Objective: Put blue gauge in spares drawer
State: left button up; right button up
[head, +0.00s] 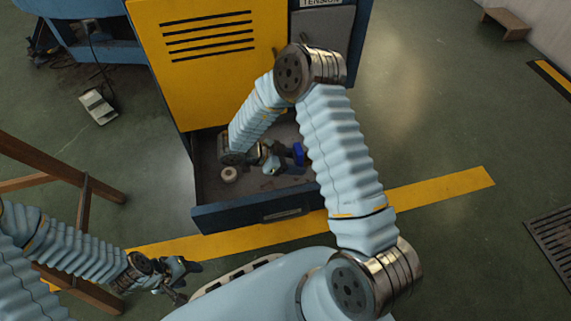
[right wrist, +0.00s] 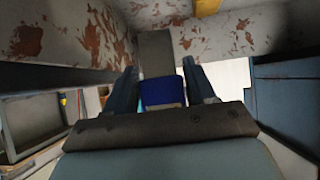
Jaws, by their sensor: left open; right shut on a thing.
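The blue gauge (head: 299,154) is in my right gripper (head: 287,160), inside the open spares drawer (head: 250,214) at the bottom of the yellow-fronted cabinet. In the right wrist view the blue gauge (right wrist: 162,91) sits between the two fingers, which are shut on it. I cannot tell whether it touches the drawer floor. My right forearm covers part of the drawer's right side. My left gripper (head: 180,280) is open and empty, low at the left, outside the drawer.
A round cream-coloured thing (head: 229,174) lies in the drawer's left part. The yellow cabinet (head: 205,60) rises behind the drawer. A wooden stand (head: 85,205) is at the left near my left arm. A foot pedal (head: 98,106) lies on the floor.

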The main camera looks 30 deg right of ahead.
notch_tip(320, 180, down, 7)
jog(key=shift+f+b, duration=0.15)
jog(key=shift+b, duration=0.6)
jog(key=shift+f, duration=0.15)
jog(key=o, duration=1.1)
jog(key=shift+c, duration=0.2)
jog(key=shift+w+a+r, duration=0.1)
jog(key=shift+a+r, duration=0.05)
jog(key=shift+r, duration=0.1)
jog(key=p+v, duration=0.2)
jog(key=v, duration=0.9)
jog(key=shift+a+r, duration=0.15)
jog(key=shift+a, duration=0.15)
